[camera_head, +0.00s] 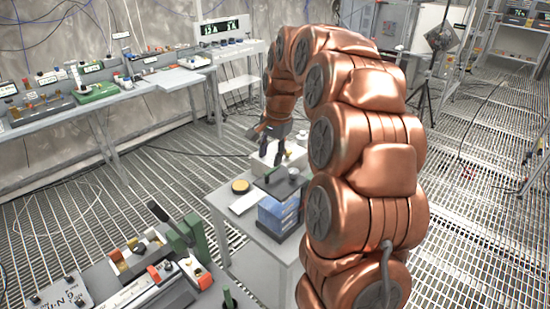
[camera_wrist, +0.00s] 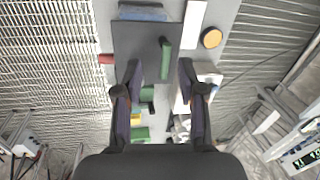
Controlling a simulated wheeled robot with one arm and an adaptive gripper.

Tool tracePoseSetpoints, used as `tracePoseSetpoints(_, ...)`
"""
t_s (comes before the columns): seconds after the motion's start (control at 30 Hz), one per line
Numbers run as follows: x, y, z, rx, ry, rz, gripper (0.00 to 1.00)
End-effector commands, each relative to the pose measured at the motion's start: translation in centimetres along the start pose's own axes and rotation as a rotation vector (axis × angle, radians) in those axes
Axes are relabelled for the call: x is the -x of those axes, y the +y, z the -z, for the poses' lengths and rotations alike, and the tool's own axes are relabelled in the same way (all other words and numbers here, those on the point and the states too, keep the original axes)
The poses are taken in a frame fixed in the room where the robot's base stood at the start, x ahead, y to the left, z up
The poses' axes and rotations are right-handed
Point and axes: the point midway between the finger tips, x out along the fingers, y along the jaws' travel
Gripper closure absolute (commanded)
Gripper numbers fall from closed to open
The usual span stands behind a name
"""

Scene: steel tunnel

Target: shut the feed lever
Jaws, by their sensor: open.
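My gripper (camera_wrist: 160,78) is open and empty, with its two dark fingers spread apart in the wrist view. It points down over a small grey table; it also shows in the head view (camera_head: 268,150), at the table's far end. A dark flat plate (camera_wrist: 134,44) lies there with a green bar-like handle (camera_wrist: 165,58) on it, just beyond and between my fingertips. I see no contact between them. Another lever with a dark handle (camera_head: 160,212) stands tilted on the green-and-grey bench in the foreground. No label shows which one is the feed lever.
The small table (camera_head: 219,196) also carries a blue box (camera_head: 278,215), a round yellow-topped disc (camera_head: 240,186) and a white strip (camera_head: 243,203). A long workbench (camera_head: 70,130) with instruments lines the left wall. Grated floor (camera_head: 110,195) lies open between the benches.

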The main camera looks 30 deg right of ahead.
Motion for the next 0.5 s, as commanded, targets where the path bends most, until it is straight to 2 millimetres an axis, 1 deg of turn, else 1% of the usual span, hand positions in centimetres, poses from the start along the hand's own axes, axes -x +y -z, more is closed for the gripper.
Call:
tracePoseSetpoints(0.03, 0.2, -0.2, 1.3, -0.038, 0.005, 0.004, 0.60)
tracePoseSetpoints(0.1, 0.3, -0.3, 2.7, -0.081, 0.013, 0.012, 0.60)
tracePoseSetpoints(0.2, 0.3, -0.4, 3.8, -0.119, 0.020, 0.018, 0.60)
tracePoseSetpoints(0.37, -0.2, -0.5, 4.3, -0.133, 0.023, 0.020, 0.60)
tracePoseSetpoints(0.5, -1.8, -0.4, 4.2, -0.132, 0.018, 0.016, 0.60)
